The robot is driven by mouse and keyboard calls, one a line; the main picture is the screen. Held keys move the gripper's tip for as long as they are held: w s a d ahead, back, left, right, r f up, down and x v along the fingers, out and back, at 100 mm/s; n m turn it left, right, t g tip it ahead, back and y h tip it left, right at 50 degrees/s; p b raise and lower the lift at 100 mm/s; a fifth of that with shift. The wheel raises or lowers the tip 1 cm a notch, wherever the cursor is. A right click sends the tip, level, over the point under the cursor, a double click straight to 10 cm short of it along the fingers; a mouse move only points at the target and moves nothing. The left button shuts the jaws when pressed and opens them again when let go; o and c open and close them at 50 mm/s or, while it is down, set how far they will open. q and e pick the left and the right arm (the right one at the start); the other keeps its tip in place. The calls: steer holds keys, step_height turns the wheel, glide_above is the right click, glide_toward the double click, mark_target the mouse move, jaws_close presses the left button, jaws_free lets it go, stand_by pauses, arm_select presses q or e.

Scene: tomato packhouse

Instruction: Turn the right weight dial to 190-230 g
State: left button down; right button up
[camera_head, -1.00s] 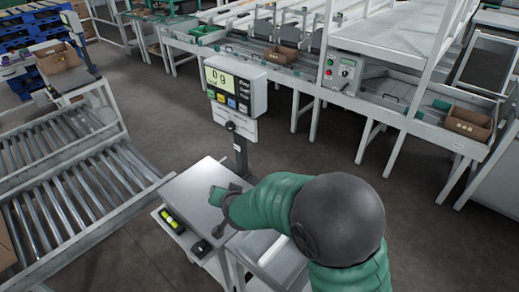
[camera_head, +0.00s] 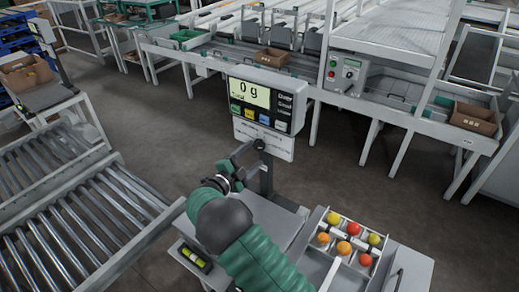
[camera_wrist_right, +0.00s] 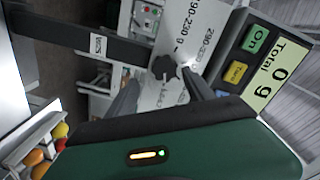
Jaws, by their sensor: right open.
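The weighing scale's display (camera_head: 249,94) reads 0 g, and it also shows in the right wrist view (camera_wrist_right: 282,80). Below it is a white label plate (camera_head: 263,138), printed with weight ranges such as 190-230 g in the right wrist view (camera_wrist_right: 192,25). The black dial (camera_head: 259,144) sits on this plate; in the right wrist view the dial (camera_wrist_right: 164,67) is just beyond my fingertips. I cannot tell which range it points to. My right gripper (camera_head: 245,158) is open in front of the dial, its fingers either side of the line to it. My left gripper is out of view.
A divided tray (camera_head: 333,216) with several red, orange and yellow tomatoes stands right of the scale's platform (camera_head: 284,219). A roller conveyor (camera_head: 85,215) lies at left. A sorting line with a cardboard box (camera_head: 472,117) runs behind. Grey floor is clear between them.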

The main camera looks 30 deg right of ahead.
mark_target(258, 148)
steer(key=shift+w+d+r+t, duration=0.15)
steer(key=shift+w+r, duration=0.05)
steer(key=shift+w, duration=0.35)
steer(key=shift+w+d+r+t, duration=0.15)
steer(key=shift+w, duration=0.35)
steer(key=shift+d+r, duration=0.1)
steer(key=shift+d+f, duration=0.2)
steer(key=shift+d, duration=0.4)
steer(key=shift+d+f, duration=0.2)
steer(key=shift+d, duration=0.4)
steer(key=shift+c, duration=0.4)
steer(key=shift+d, duration=0.1)
steer(key=shift+c, duration=1.1)
steer(key=shift+a, duration=0.6)
steer(key=c, duration=0.7)
jaws_close()
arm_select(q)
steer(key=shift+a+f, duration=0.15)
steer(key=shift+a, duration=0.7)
arm_select(e)
steer(key=shift+d, duration=0.1)
